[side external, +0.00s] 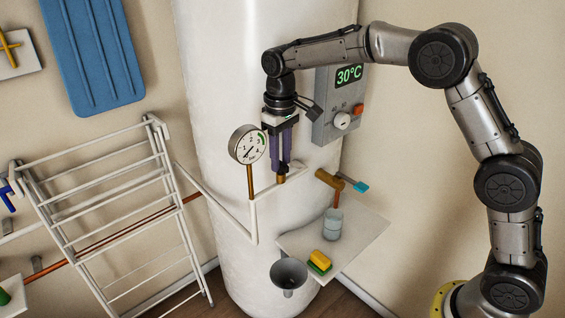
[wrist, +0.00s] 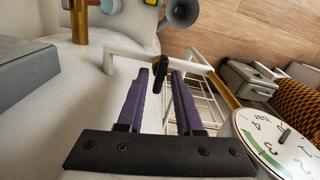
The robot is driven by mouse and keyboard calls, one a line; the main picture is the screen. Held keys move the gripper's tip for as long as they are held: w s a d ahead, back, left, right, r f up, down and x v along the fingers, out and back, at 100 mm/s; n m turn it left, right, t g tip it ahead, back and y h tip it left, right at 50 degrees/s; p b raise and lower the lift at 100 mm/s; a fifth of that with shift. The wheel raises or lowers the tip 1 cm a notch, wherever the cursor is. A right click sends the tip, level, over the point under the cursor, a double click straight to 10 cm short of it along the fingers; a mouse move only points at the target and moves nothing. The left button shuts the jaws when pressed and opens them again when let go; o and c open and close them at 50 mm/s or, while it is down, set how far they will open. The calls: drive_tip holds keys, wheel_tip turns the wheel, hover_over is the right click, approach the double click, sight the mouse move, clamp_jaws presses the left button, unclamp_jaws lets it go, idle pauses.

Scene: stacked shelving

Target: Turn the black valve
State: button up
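The black valve (wrist: 160,73) is a small dark handle on a white pipe, just ahead of my fingertips in the wrist view. In the side external view the black valve (side external: 281,168) shows at the lower ends of my fingers, above a short brass piece. My gripper (side external: 280,168) points down in front of the white tank. Its two purple fingers are open in the wrist view (wrist: 162,75), with the handle lined up in the gap between them. Clear space shows on both sides of the handle. I cannot tell how far it sits between the tips.
A pressure gauge (side external: 247,144) stands close left of my fingers. A grey control box (side external: 338,105) reading 30°C is behind at right. A brass tap with a blue handle (side external: 361,187), a shelf (side external: 365,235) with a glass and sponge, and a drying rack (side external: 110,200) are nearby.

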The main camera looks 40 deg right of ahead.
clamp_jaws()
drive_tip(key=shift+n, duration=1.6)
drive_tip(key=shift+n, duration=1.7)
